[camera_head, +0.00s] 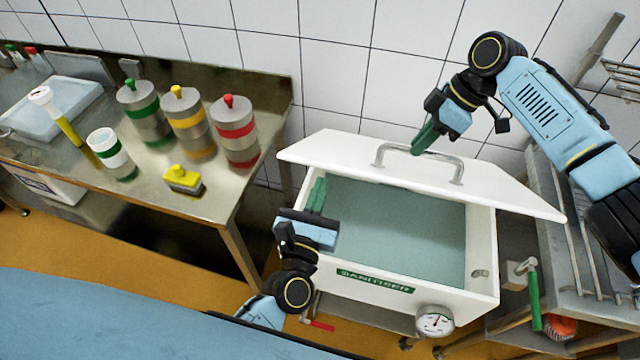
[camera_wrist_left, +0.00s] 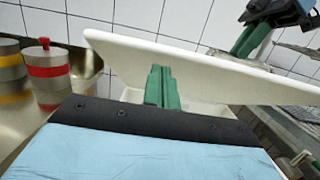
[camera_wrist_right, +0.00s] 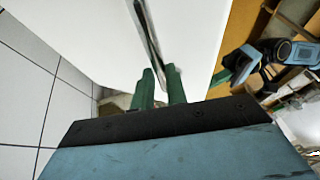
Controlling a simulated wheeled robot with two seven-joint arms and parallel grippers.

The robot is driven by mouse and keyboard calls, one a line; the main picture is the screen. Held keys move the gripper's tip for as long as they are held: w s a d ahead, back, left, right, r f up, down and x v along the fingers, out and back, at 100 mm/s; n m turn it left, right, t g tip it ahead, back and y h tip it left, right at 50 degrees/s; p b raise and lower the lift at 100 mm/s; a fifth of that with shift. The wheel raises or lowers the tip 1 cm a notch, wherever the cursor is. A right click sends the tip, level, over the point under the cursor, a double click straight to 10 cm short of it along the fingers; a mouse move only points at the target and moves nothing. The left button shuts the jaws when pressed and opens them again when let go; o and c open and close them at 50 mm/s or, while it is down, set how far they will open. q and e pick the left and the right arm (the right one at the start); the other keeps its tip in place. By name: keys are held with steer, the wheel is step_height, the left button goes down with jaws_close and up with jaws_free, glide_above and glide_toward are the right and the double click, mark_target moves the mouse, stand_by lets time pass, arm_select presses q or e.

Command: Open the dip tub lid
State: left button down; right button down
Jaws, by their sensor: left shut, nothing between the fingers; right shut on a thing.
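The dip tub (camera_head: 350,278) is a white box with a green "SANITISER" label and pale blue-green liquid inside. Its white lid (camera_head: 500,190) is raised and tilted at the back, leaving the tub's front open; it also shows in the left wrist view (camera_wrist_left: 200,75). A metal bar handle (camera_head: 420,160) is on the lid. My left gripper (camera_head: 318,194) is shut and empty at the tub's left front, below the lid's edge.
A steel table (camera_head: 215,200) at left holds cheese moulds with green, yellow and red bands (camera_head: 235,130), a yellow brush (camera_head: 183,179), a white cup (camera_head: 108,150) and a blue tray (camera_head: 60,110). A dial gauge (camera_head: 435,321) is on the tub's front. A metal rack (camera_head: 570,230) stands at right.

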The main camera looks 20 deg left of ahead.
mark_target(324, 166)
arm_select(q)
steer(key=shift+w+r, duration=0.3)
steer(key=shift+r, duration=0.1)
arm_select(e)
steer(key=shift+w+d+f, duration=0.15)
steer(key=shift+d+f, duration=0.05)
arm_select(q)
steer(key=shift+r, duration=0.1)
steer(key=shift+w+r, duration=0.6)
steer(key=shift+r, duration=0.35)
steer(key=shift+w+a+r, duration=0.1)
steer(key=shift+w+r, duration=0.2)
steer(key=shift+r, duration=0.05)
arm_select(e)
steer(key=shift+a+f, duration=0.1)
steer(key=shift+f, duration=0.05)
steer(key=c, duration=1.8)
jaws_free()
steer(key=shift+c, duration=0.2)
arm_select(q)
steer(key=shift+w+f, duration=0.1)
steer(key=shift+w, duration=0.1)
arm_select(e)
steer(key=o, duration=0.4)
steer(key=shift+w, duration=0.1)
arm_select(q)
steer(key=shift+f, duration=0.1)
arm_select(e)
steer(key=shift+o, duration=0.2)
